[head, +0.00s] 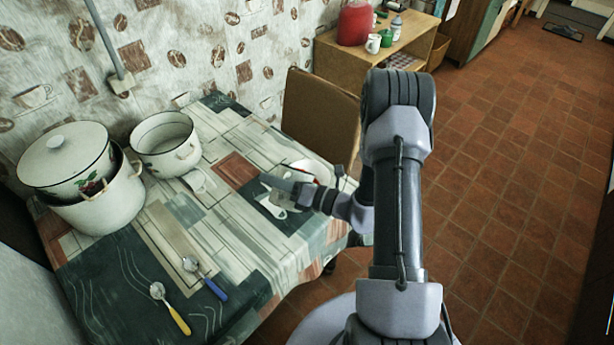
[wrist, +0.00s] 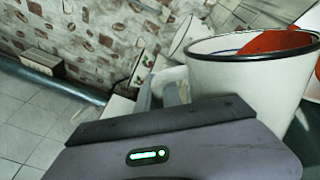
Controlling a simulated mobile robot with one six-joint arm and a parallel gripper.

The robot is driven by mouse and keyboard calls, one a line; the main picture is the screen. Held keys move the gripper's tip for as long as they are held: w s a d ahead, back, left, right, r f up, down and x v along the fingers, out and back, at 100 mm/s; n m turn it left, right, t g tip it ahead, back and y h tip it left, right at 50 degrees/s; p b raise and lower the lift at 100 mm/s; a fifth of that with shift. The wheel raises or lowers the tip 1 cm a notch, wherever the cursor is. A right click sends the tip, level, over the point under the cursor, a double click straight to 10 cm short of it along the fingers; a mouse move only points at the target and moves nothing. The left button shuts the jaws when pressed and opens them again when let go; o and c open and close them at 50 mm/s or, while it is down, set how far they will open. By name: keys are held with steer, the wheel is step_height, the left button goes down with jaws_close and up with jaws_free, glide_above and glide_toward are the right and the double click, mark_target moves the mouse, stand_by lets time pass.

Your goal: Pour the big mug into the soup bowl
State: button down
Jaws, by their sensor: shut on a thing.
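The big mug (wrist: 240,85) is white with a dark rim and fills the right of the wrist view. Something red-orange shows inside, near its rim. My gripper (wrist: 171,91) is shut at the mug's left side, where a white handle-like piece shows between the fingers. In the head view my gripper (head: 277,184) is over the right part of the table. A white vessel (head: 308,166) with some red shows just behind it, partly hidden; I cannot tell whether it is the mug or the soup bowl. The wrist view is strongly tilted.
A lidded pot (head: 60,165) sits in a larger pot (head: 108,207) at the table's left, beside an open pot (head: 165,145). A yellow-handled spoon (head: 170,308) and blue-handled spoon (head: 207,280) lie in front. A brown chair (head: 318,115) stands behind the table.

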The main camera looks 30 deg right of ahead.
steer(key=shift+w+d+r+m+p, duration=0.1)
steer(key=shift+w+d+m+p, duration=0.3)
steer(key=shift+m, duration=0.3)
steer(key=shift+w+d+r+m+p, duration=0.1)
steer(key=shift+w+d+m+p, duration=0.15)
steer(key=shift+d+m+p, duration=0.35)
stand_by(3.2)
